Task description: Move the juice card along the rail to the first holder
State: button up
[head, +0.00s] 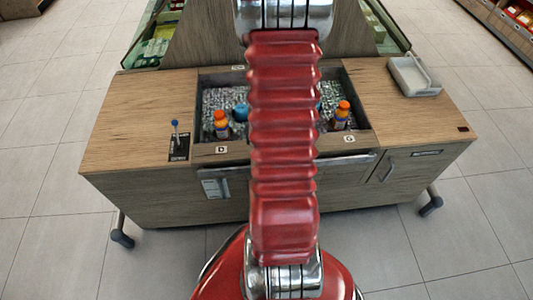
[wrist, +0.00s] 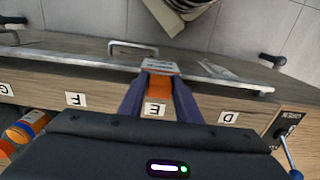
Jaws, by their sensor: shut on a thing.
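In the wrist view, my gripper (wrist: 159,88) has its two dark purple fingers shut on an orange card with a pale edge, the juice card (wrist: 159,84). The card is at the metal rail (wrist: 85,62) along the counter front, beside the label E (wrist: 155,109). Whether it hangs on the rail or touches it I cannot tell. A pale holder (wrist: 215,70) is at the rail to the right of the card, near label D (wrist: 229,118). In the head view, the rail (head: 345,160) and the pale holder (head: 214,187) show, but my arm hides the gripper and card.
Bottles with orange caps (head: 221,124) stand in the sunken bin of the counter (head: 130,112). A blue-knobbed lever (head: 177,140) is at the left. A grey tray (head: 413,76) lies at the right. A drawer handle (wrist: 133,47) sticks out below the rail.

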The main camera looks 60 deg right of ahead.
jog(key=shift+f, duration=1.05)
jog(key=o, duration=1.1)
jog(key=shift+r, duration=0.1)
notch_tip(320, 180, up, 14)
jog(key=shift+f, duration=0.25)
jog(key=shift+a, duration=0.1)
